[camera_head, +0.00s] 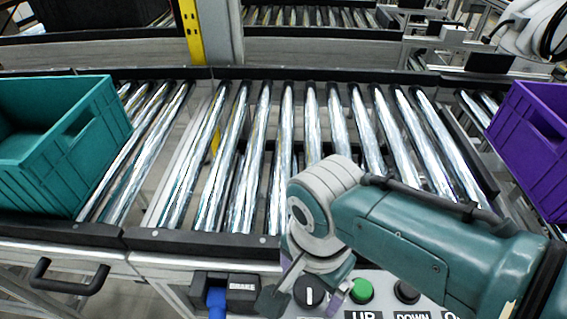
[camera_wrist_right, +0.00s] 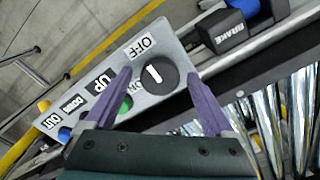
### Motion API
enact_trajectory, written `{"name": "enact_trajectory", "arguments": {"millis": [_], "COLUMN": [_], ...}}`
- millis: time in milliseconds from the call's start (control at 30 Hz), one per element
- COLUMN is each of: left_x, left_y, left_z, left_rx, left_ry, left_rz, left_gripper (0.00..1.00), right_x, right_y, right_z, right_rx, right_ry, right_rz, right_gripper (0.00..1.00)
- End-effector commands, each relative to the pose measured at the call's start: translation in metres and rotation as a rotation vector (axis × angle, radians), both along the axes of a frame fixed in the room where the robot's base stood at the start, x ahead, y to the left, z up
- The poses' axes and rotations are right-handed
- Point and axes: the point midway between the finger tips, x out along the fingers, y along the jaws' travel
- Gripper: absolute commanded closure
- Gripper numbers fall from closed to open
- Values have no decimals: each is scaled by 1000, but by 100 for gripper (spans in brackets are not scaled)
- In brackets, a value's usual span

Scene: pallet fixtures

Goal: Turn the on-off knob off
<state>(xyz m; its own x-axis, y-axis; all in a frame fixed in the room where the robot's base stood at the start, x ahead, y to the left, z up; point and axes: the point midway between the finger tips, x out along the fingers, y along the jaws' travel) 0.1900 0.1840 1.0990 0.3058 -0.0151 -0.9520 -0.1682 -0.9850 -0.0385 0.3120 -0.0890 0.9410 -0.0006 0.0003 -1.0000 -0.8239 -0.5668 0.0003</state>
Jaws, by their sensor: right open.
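The on-off knob (camera_head: 309,291) is a round black dial with a white line, at the left end of a light grey control panel (camera_head: 290,312). In the right wrist view the knob (camera_wrist_right: 166,82) shows beside an OFF label (camera_wrist_right: 140,46); an ON label is partly hidden by a finger. My right gripper (camera_head: 304,298) is open above the panel, its fingers on either side of the knob. In the right wrist view the purple fingers of the gripper (camera_wrist_right: 158,72) flank the knob with gaps; contact cannot be told. My left gripper is out of view.
A green button (camera_head: 361,291) and a black button (camera_head: 407,292) sit right of the knob. A blue-handled BRAKE lever (camera_head: 217,298) is left of it. A roller conveyor lies behind, with a teal crate (camera_head: 75,150) at left and a purple crate (camera_head: 535,140) at right.

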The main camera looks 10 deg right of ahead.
Motion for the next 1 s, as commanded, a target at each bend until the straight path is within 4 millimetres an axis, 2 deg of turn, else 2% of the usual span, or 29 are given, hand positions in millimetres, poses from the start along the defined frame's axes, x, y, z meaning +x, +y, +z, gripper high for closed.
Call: {"name": "enact_trajectory", "arguments": {"millis": [267, 400, 500, 633, 1000], "left_x": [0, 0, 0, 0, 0], "left_y": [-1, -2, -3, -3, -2], "left_z": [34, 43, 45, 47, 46], "left_rx": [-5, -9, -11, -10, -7], "left_ry": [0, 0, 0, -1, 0], "left_rz": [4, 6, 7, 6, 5], "left_gripper": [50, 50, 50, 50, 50], "right_x": [0, 0, 0, 0, 0], "right_y": [0, 0, 0, -1, -1], "right_z": [54, 78, 89, 97, 97], "right_rx": [1, 1, 0, -1, -1], "right_ry": [-3, -3, -2, -1, -1], "right_rz": [-1, -1, -1, -1, -1], "right_gripper": [12, 12, 12, 12, 12]}}
